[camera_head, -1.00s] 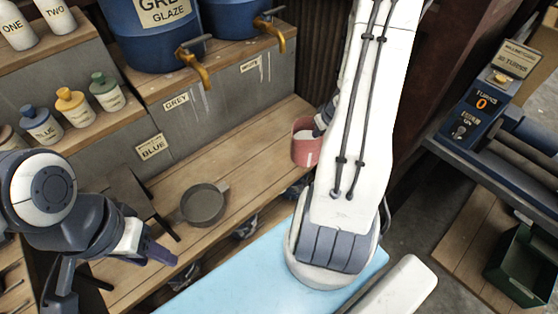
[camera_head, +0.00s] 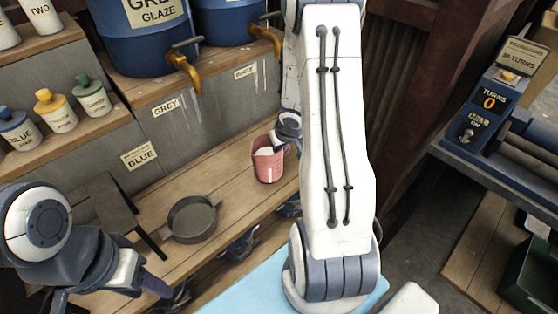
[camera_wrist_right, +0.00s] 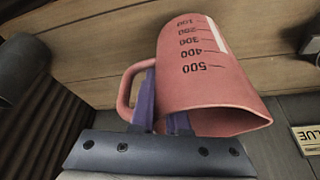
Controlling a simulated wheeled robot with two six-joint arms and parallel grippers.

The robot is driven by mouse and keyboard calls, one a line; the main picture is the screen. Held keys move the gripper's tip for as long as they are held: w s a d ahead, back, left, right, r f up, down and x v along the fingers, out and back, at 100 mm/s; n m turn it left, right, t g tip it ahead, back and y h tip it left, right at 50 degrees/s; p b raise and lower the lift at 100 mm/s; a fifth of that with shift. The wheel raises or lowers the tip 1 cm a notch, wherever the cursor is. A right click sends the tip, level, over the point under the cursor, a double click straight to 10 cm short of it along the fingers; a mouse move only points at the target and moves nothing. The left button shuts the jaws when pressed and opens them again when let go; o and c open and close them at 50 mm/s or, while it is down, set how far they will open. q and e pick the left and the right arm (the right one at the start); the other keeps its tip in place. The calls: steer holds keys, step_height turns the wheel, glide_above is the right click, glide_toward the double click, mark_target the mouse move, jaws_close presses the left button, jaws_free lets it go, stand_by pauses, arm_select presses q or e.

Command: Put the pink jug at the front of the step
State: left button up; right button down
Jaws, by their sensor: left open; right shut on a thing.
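The pink jug (camera_head: 267,165) is over the wooden step (camera_head: 240,205), in front of the grey riser, and looks roughly upright. I cannot tell whether its base touches the boards. A whitish patch shows at its mouth. In the right wrist view the jug (camera_wrist_right: 205,80) shows measuring marks and its handle. My right gripper (camera_wrist_right: 163,112) is shut on the jug at its handle side; the white arm partly hides that gripper in the head view. My left gripper (camera_head: 145,282) is open and empty at the lower left, apart from the jug.
A grey two-handled pan (camera_head: 192,219) stands on the step, left of the jug. A dark stool-like stand (camera_head: 100,205) is further left. Blue glaze barrels with brass taps (camera_head: 182,70) stand above. Bare boards lie between pan and jug. A counter unit (camera_head: 490,110) is at right.

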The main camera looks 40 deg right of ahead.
steer(key=shift+f+b, duration=1.15)
steer(key=shift+f, duration=0.35)
steer(key=shift+f, duration=0.1)
steer(key=shift+f, duration=0.15)
steer(key=c, duration=0.9)
jaws_free()
